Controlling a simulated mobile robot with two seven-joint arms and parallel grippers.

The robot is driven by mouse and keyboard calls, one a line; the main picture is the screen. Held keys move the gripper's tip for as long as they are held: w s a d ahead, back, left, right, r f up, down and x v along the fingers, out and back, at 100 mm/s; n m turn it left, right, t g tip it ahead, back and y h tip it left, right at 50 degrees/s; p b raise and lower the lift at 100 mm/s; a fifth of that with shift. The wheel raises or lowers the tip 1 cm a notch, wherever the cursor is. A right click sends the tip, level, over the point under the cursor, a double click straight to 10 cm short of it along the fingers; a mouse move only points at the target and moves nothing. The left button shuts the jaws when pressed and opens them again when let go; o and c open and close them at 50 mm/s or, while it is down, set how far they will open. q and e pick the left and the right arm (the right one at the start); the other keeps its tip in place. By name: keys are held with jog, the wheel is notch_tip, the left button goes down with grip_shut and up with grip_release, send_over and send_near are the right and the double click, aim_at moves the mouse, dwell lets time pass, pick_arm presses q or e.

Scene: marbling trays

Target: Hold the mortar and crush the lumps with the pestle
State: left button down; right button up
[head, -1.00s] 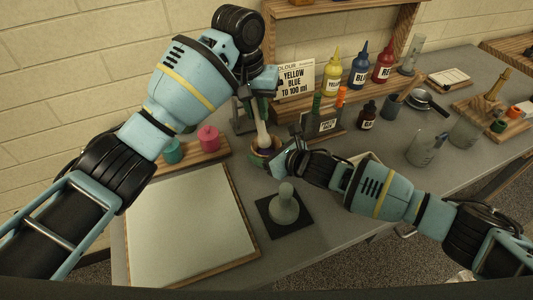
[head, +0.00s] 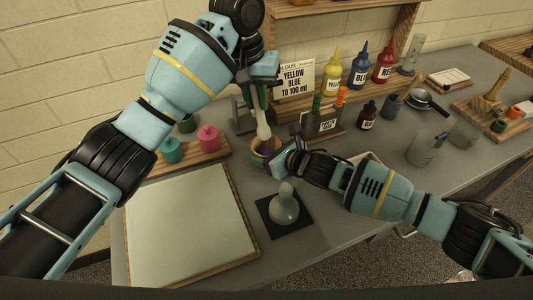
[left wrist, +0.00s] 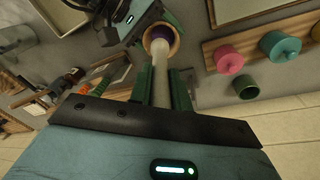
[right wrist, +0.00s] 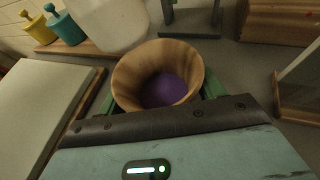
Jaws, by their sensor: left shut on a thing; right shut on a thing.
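The wooden mortar (right wrist: 124,82) is upright on the table, with purple material (right wrist: 165,90) inside; whether lumps remain is unclear. It also shows in the head view (head: 257,161). My right gripper (head: 280,160) is shut on the mortar's side. My left gripper (head: 259,104) is above it, shut on the pale pestle (head: 263,126), which points down. In the left wrist view the pestle (left wrist: 160,75) lines up with the mortar mouth (left wrist: 149,37). The right wrist view shows no pestle inside the bowl; a pale rounded shape, likely its end, is at the top.
A pale board (head: 185,225) lies at front left, and a glass muller (head: 284,205) stands on a dark mat in front of the mortar. Pink (head: 209,139) and teal (head: 171,151) pots stand left.

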jog(key=o, duration=1.2)
jog(key=shift+c, duration=0.2)
jog(key=v, duration=1.2)
jog(key=shift+r, duration=0.1)
